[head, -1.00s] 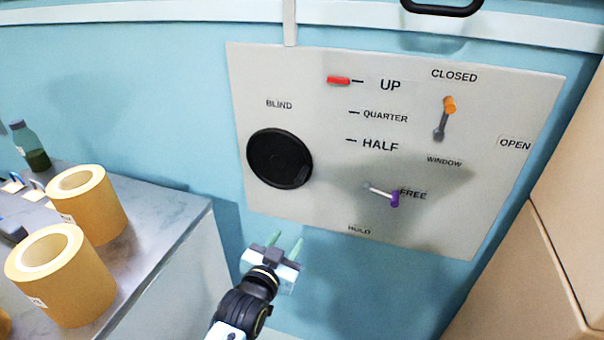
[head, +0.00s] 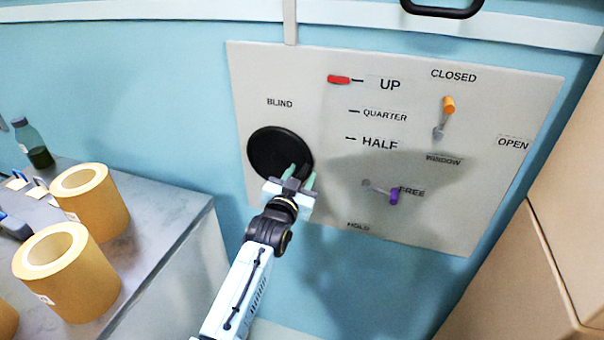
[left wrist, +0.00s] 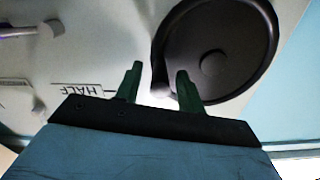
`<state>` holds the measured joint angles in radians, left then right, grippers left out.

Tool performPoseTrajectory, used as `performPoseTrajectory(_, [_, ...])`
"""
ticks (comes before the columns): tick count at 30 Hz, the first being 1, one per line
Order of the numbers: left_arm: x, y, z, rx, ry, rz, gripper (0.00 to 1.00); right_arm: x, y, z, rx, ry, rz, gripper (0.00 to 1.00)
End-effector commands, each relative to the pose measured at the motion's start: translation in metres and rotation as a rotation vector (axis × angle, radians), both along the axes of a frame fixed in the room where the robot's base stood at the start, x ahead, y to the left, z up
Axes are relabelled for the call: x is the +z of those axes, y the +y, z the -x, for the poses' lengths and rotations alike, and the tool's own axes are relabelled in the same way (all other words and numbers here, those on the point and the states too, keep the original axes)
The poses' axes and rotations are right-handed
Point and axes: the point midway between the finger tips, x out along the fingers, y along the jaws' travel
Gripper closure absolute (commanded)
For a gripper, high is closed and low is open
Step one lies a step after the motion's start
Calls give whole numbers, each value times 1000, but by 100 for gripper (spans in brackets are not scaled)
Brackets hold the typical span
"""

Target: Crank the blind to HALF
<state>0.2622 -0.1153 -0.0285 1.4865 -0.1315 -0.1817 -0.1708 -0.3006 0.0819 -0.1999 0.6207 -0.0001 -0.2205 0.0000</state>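The black round blind crank (head: 272,150) is on the grey wall panel under the word BLIND. It also shows in the left wrist view (left wrist: 225,35). My left gripper (head: 301,176) is open at the crank's lower right edge. In the left wrist view its two green fingers (left wrist: 158,72) are apart, with a small dark knob (left wrist: 160,90) at the crank's rim between them, not clearly gripped. The fingers hide this part in the head view. The red marker (head: 339,79) is at the UP line, above QUARTER and HALF (head: 380,143). My right gripper is not in view.
The purple-tipped lever (head: 394,196) points at FREE, right of my gripper. The orange-tipped window lever (head: 448,104) points up toward CLOSED. Kraft rolls (head: 92,200) and a green bottle (head: 33,143) stand on the counter at left. Tan cabinets (head: 530,270) are at right.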

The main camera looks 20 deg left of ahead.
Motion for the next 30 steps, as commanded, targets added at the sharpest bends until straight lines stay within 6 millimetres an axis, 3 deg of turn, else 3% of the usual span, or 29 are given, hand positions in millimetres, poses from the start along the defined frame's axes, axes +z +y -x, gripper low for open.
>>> performPoseTrajectory(5, [1, -1, -11, 0, -1, 0, 61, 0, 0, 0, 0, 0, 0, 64])
performPoseTrajectory(14, [0, -1, -13, 0, 0, 0, 61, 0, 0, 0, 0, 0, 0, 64])
performPoseTrajectory(23, [0, -1, -13, 0, 0, 0, 98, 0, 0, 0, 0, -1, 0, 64])
performPoseTrajectory(30, [0, -1, -13, 0, 0, 0, 100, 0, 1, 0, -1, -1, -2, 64])
